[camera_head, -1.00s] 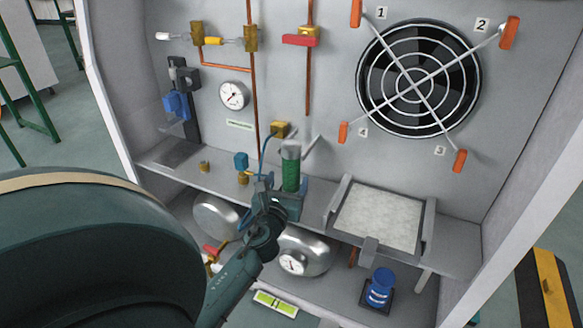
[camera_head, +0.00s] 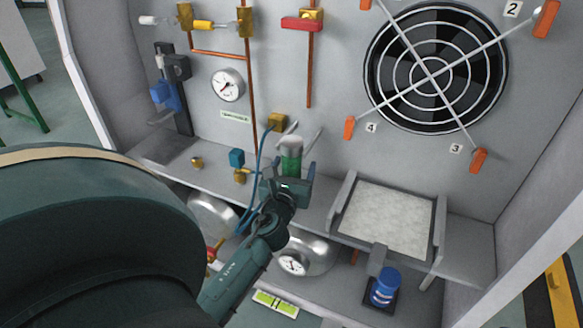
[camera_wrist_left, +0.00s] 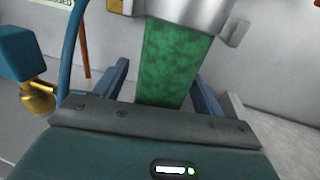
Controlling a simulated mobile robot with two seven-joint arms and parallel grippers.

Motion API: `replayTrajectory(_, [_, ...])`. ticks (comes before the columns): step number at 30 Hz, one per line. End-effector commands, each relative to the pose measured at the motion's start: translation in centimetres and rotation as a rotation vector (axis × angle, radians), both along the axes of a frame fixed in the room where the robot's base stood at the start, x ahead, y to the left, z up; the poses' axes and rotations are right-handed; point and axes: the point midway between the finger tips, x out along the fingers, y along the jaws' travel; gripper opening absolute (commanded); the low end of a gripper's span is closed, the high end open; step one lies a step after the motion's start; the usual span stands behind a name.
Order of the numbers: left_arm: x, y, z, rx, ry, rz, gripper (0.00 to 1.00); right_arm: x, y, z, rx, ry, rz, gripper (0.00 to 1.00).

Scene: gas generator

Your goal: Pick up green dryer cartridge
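The green dryer cartridge (camera_head: 291,162) stands upright at the back of the grey shelf, with a pale grey cap on top. In the left wrist view its speckled green body (camera_wrist_left: 172,65) fills the middle, under a metal fitting (camera_wrist_left: 185,12). My left gripper (camera_head: 288,186) is at the cartridge's lower part. Its two blue-grey fingers (camera_wrist_left: 163,88) lie on either side of the green body, with narrow gaps showing, so it looks open around it. The cartridge's lower end is hidden by the gripper. My right gripper is not in view.
A blue hose (camera_head: 255,180) runs close left of my gripper, near a blue-capped brass valve (camera_head: 238,165). A framed pale filter pad (camera_head: 388,220) lies to the right. A metal tank with a gauge (camera_head: 293,264) and a blue container (camera_head: 384,288) sit below.

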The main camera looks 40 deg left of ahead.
Motion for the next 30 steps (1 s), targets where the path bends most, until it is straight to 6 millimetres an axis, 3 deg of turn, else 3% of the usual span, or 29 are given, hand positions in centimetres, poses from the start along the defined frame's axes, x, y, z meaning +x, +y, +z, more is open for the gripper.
replayTrajectory(22, [0.01, 0.03, 0.0, 0.001, 0.0, 0.0, 0.12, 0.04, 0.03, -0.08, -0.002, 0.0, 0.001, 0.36])
replayTrajectory(30, [0.05, 0.07, 0.24, 0.002, -0.002, -0.001, 0.12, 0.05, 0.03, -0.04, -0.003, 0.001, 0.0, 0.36])
